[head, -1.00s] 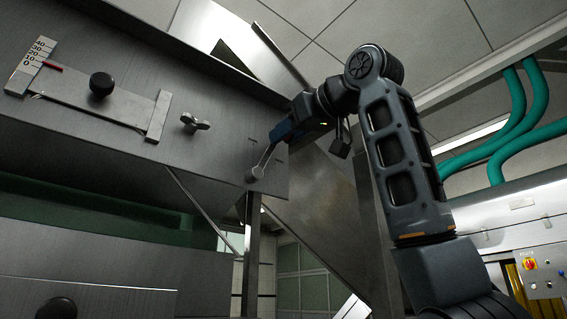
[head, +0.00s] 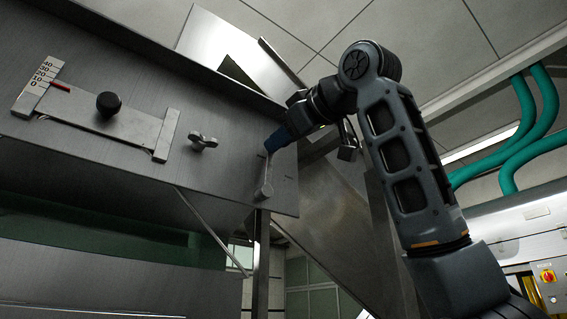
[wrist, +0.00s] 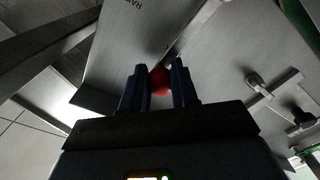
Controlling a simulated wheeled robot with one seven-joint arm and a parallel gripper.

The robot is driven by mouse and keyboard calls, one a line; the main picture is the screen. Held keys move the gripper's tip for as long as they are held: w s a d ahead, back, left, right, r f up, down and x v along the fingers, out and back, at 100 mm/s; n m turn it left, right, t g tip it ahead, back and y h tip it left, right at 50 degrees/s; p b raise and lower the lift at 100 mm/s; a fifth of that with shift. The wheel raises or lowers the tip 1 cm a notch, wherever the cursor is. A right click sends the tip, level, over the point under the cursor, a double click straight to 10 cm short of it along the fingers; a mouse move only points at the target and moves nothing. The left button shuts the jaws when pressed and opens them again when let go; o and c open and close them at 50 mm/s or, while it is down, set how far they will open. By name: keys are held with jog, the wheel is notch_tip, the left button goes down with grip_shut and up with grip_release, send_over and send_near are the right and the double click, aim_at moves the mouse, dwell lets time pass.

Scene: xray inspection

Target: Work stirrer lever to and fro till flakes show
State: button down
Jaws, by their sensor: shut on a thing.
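The stirrer lever (head: 267,173) is a thin metal rod on a round pivot at the right end of the steel panel. In the head view it stands nearly upright, leaning slightly right. My gripper (head: 271,147) is at its upper end, coming in from the upper right; the blue fingers hide the knob there. In the wrist view, a red ball knob (wrist: 160,82) sits between the two fingers of my gripper (wrist: 160,88), which is shut on it.
The steel panel (head: 90,150) carries a sliding plate with a black knob (head: 108,103), a scale (head: 38,85) with a red pointer, and a wing nut (head: 204,142), all left of the lever. A slanted metal chute (head: 335,205) stands behind and right of it.

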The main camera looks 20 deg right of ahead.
jog(key=shift+f, duration=0.15)
jog(key=c, duration=0.9)
grip_release()
jog(key=shift+o, duration=0.2)
jog(key=b+v, duration=0.2)
jog(key=v, duration=0.5)
jog(key=shift+s, duration=0.35)
jog(key=shift+d, duration=0.1)
